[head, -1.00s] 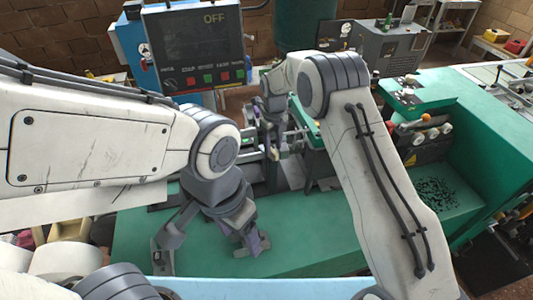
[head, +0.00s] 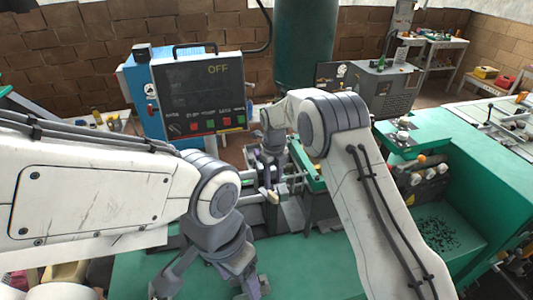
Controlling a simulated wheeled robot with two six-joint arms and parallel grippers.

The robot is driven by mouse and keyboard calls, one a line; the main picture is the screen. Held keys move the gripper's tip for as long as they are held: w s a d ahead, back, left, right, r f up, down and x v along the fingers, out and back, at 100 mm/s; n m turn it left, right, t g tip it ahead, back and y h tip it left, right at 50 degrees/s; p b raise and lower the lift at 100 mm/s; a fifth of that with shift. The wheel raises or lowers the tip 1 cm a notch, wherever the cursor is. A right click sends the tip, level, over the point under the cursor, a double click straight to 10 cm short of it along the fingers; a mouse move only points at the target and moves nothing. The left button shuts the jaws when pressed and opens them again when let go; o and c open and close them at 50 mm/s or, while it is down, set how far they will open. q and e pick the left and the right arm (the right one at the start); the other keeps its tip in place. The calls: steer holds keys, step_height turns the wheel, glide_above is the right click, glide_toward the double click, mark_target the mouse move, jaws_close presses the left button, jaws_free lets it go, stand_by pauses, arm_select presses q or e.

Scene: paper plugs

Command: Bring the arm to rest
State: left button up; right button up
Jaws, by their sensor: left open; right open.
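My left gripper (head: 208,286) is open over the green machine bed at the bottom of the head view, its two fingers spread apart. I see nothing between them. My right gripper (head: 264,170) is farther back, near the middle of the view, over the metal rails of the machine (head: 292,205). It is small and partly hidden by its own arm. Its fingers are apart. A small pale piece (head: 272,196) shows just below it; I cannot tell whether it touches the gripper.
A control panel reading OFF (head: 203,95) stands behind the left arm. The green machine housing (head: 450,150) fills the right side. A grey cabinet (head: 385,90) and a dark green column (head: 304,45) stand behind. Part of the green bed (head: 310,265) between the arms is bare.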

steer(key=shift+s+a+r+n, duration=0.2)
steer(key=shift+s+r+n, duration=0.1)
steer(key=shift+n, duration=0.1)
steer(key=s+a+r+n+b, duration=0.2)
steer(key=s+r+n+b, duration=0.15)
steer(key=s+n, duration=0.5)
steer(key=s+a+r+n+b, duration=0.15)
steer(key=s+r+n, duration=0.25)
steer(key=s+n, duration=0.45)
steer(key=s+d+f+n+b, duration=0.1)
steer(key=s+d+n+b, duration=0.1)
steer(key=s+n, duration=0.7)
steer(key=s+d+f+n+y+b, duration=0.1)
steer(key=s+d+f+n+b, duration=0.1)
steer(key=s+n, duration=0.7)
steer(key=s+d+b, duration=0.1)
steer(key=s+d, duration=0.1)
steer(key=s, duration=0.1)
steer(key=shift+d, duration=0.25)
steer(key=shift+w, duration=0.1)
